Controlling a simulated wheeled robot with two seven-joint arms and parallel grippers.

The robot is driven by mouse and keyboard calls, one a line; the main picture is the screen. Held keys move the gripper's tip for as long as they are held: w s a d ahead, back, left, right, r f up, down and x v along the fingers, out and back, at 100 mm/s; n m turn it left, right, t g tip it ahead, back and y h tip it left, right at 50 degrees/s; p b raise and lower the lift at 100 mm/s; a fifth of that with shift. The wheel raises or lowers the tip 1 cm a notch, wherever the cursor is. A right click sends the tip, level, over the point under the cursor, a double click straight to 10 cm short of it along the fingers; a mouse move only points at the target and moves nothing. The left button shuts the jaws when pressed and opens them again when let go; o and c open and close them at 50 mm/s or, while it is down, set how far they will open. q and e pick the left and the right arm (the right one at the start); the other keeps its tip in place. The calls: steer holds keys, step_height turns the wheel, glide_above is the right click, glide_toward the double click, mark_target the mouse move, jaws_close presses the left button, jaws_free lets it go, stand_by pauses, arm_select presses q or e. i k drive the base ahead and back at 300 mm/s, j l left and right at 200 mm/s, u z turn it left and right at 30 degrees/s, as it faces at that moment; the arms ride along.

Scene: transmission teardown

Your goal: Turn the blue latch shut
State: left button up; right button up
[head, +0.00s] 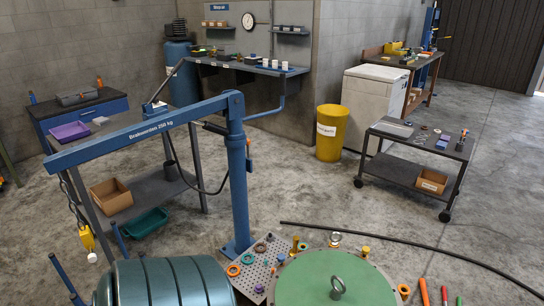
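I cannot make out a blue latch for certain in the head view. Blue parts in view are the hoist crane (239,170), with its arm reaching left, and slim blue bars (64,279) at the lower left, beside a dark teal ribbed drum (165,283). A green round cover (318,285) with a metal eye bolt (338,288) on top is at the bottom centre. Neither of my grippers is in view.
A perforated plate (279,255) with several rings and small parts lies left of the cover. A yellow hook block (87,238) hangs from the crane. A black hose (420,247) crosses the floor. A cart (415,147) and yellow bin (329,133) stand behind; open floor lies between.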

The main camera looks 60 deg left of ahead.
mark_target(281, 257)
steer(key=u, duration=1.9)
steer(key=z, duration=0.1)
